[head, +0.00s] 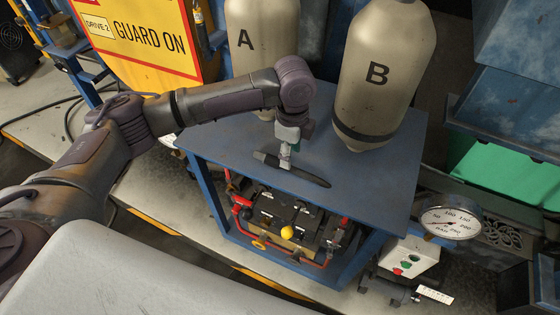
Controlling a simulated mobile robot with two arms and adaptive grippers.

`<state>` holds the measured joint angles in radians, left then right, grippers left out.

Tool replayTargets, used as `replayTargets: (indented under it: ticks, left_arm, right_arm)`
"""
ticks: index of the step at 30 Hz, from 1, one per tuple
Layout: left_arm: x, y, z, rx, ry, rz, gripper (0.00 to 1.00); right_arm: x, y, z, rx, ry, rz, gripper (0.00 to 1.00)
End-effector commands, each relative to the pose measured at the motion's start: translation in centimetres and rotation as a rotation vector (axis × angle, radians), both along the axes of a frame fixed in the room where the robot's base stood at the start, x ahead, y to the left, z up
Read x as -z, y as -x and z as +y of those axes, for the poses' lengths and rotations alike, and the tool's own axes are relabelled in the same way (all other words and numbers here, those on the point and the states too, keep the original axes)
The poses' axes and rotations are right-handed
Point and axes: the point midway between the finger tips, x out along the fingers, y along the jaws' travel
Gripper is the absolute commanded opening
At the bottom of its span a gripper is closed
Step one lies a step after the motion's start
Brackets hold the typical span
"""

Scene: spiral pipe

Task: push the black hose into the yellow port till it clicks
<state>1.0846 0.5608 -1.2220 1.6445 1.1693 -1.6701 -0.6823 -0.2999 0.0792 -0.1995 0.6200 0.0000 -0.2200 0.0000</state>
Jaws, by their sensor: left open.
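A black elongated piece (312,177) with a tapered right end lies on the blue tabletop; I cannot tell if it is the black hose. My left gripper (286,163) points down over its left part, open; I cannot tell if the fingers touch the piece. Below the tabletop, in the blue frame, a round yellow knob-like part (287,231) and a yellow ring-like fitting (259,243) sit by black blocks and red pipes. Neither is clearly a port. My right gripper is out of view.
Tank A (245,39) and tank B (379,75) stand along the table's back. The blue tabletop (375,170) is clear right of the black piece. A pressure gauge (451,222) and a button box (408,257) are at the lower right. A black cable (68,122) lies at left.

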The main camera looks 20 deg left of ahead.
Motion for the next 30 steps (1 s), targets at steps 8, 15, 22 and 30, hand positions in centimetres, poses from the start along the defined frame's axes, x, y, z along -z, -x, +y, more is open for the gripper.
replayTargets:
  ticks: [8,15,22,30]
  left_arm:
    - [2.4,-0.2,0.2,0.000,-0.001,0.003,0.48]
    - [5.4,-0.3,0.3,0.002,0.000,-0.002,0.48]
    - [5.7,-0.3,0.3,0.002,0.000,-0.002,0.48]
    - [5.7,-0.3,0.2,0.002,0.000,-0.002,0.07]
  right_arm:
    - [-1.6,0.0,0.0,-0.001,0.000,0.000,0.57]
    - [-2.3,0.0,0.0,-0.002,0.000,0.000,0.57]
    - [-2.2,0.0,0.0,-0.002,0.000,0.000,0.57]
    - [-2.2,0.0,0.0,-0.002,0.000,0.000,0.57]
